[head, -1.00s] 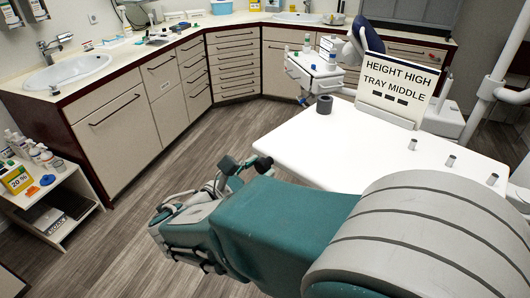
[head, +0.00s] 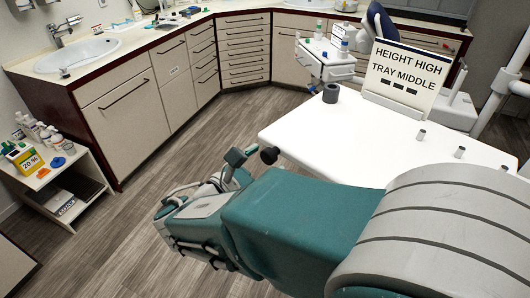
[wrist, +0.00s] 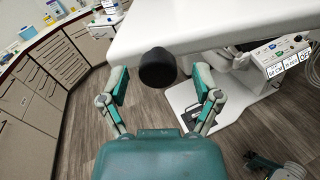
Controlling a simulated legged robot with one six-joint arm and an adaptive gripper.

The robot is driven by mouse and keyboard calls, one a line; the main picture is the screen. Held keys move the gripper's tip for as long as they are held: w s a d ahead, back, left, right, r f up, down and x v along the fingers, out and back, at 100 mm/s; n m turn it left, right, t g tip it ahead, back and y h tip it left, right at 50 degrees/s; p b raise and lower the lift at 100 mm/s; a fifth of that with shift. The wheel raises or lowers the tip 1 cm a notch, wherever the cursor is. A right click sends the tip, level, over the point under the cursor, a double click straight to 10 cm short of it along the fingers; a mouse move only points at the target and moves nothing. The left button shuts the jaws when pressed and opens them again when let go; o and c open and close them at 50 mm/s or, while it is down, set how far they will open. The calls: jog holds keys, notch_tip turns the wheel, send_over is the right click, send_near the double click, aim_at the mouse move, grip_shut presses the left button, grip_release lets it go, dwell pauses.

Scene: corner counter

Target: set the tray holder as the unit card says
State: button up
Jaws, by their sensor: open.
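The unit card (head: 405,78) stands at the back of the white tray table (head: 330,140) and reads "HEIGHT HIGH, TRAY MIDDLE" above dark bars. A dark grey ring-like piece (head: 331,93) sits near the table's back left edge. Three small metal pegs (head: 459,152) stand in a row on its right part. A black round knob (head: 269,155) shows by the front left edge; the wrist view shows a dark knob (wrist: 157,70) below the table edge. My gripper (wrist: 160,87) is open, its fingers on either side of that knob, with visible gaps. Which part is the tray holder is unclear.
A counter with drawers and a sink (head: 78,54) runs along the left and back. A low white shelf (head: 70,195) with bottles stands at left. A labelled panel (wrist: 275,58) is at right in the wrist view. Wood floor between is clear.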

jog(key=v, duration=1.2)
jog(key=shift+d, duration=0.1)
